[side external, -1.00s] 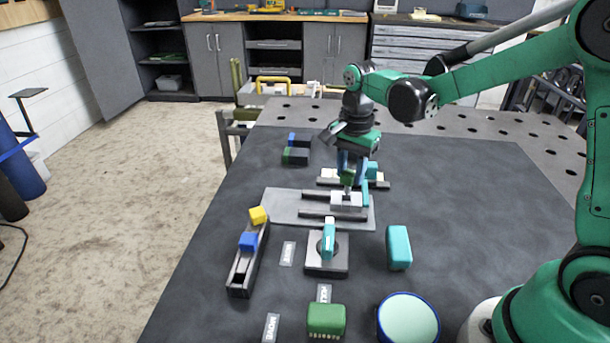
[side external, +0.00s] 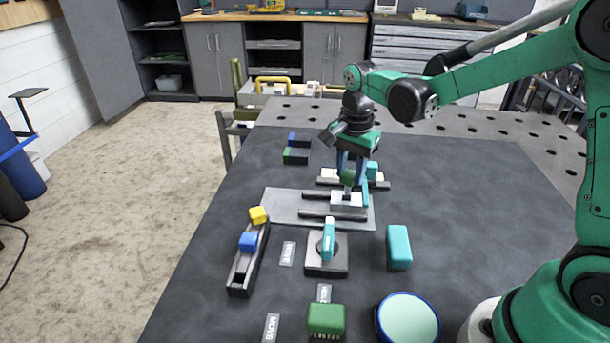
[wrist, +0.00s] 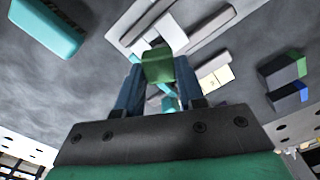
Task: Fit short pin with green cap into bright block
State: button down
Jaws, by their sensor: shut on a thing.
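My gripper (side external: 352,181) is shut on the pin with the green cap (side external: 347,177), just over the bright block (side external: 346,198). The block is white and sits between dark rails on a grey plate. In the wrist view the green cap (wrist: 158,65) is between the blue fingers, with the bright block (wrist: 165,36) right beyond it. The pin's shaft is mostly hidden, so I cannot tell whether its tip is in the block or above it.
A grey lever base with a teal handle (side external: 328,240) stands in front of the plate. A teal block (side external: 398,247) is to its right. A green block (side external: 326,319) and round pad (side external: 408,319) are nearer.

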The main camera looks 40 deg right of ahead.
jog(key=shift+f, duration=1.85)
dwell(0.3)
grip_release()
dwell(0.4)
jog(key=shift+r, duration=3.55)
